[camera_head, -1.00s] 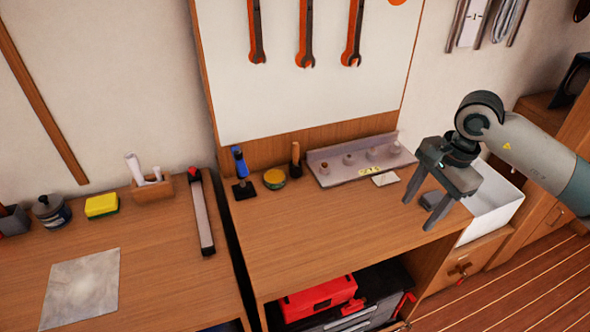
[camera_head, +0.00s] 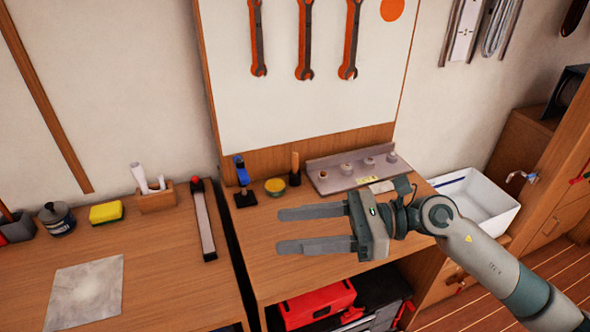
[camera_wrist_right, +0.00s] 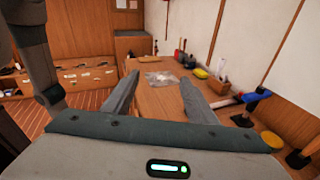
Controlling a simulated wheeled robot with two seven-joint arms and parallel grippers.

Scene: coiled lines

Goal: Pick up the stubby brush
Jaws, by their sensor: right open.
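A short upright piece with a wooden handle and a dark lower end (camera_head: 295,169), which looks like the stubby brush, stands at the back of the right bench, before the wooden backboard. In the right wrist view, a dark piece at the right edge (camera_wrist_right: 299,158) appears to be its lower end. My right gripper (camera_head: 280,231) is open and empty above the bench, nearer the front than the brush, its fingers pointing left. In the right wrist view, its fingers (camera_wrist_right: 158,80) reach forward with nothing between them. My left gripper is not in view.
A blue-handled tool on a black base (camera_head: 243,184) and a round yellow-topped tin (camera_head: 275,187) stand left of the brush. A grey rack with knobs (camera_head: 330,182) lies to its right. A gap separates the two benches.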

